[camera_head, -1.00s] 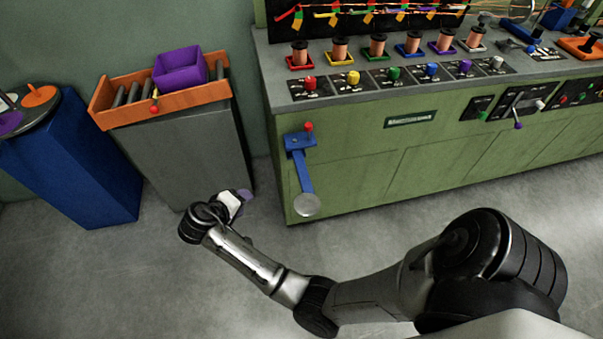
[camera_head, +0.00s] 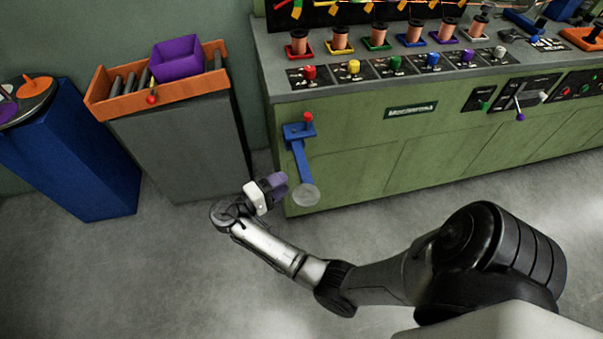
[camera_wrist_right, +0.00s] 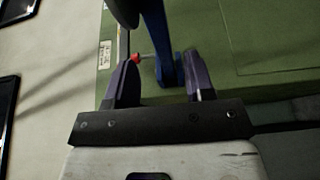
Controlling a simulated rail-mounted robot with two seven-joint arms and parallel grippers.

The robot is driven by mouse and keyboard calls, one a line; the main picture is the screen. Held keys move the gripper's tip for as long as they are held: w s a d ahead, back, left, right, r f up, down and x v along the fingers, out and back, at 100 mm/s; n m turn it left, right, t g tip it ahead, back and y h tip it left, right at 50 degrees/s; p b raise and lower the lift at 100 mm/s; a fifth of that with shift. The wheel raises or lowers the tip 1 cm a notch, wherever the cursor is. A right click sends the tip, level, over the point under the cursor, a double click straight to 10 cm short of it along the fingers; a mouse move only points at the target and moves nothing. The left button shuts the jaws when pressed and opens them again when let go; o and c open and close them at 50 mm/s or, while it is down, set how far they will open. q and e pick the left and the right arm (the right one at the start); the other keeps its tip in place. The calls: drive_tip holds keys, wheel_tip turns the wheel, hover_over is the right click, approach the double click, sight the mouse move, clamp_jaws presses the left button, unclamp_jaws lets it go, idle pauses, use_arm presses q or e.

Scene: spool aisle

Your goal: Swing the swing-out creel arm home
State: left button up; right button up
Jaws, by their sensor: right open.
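The swing-out creel arm (camera_head: 302,160) is a blue bar on a blue bracket at the left end of the green bench front. It has a red knob (camera_head: 308,117) at its top and a round grey disc (camera_head: 306,195) at its lower, outer end. My right gripper (camera_head: 280,183) is just left of the disc, apart from it as far as I can tell. My left gripper is not in view.
The green bench (camera_head: 420,150) carries several copper spools and coloured knobs. Left of it stand a grey cabinet (camera_head: 185,150) with an orange roller tray (camera_head: 110,105) and purple bin (camera_head: 178,62), and a blue cabinet (camera_head: 75,165). The floor in front is open.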

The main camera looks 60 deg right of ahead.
sight(301, 173)
drive_tip(key=b+x, duration=0.1)
drive_tip(key=x, duration=0.6)
drive_tip(key=shift+s+d, duration=0.1)
clamp_jaws()
idle(0.4)
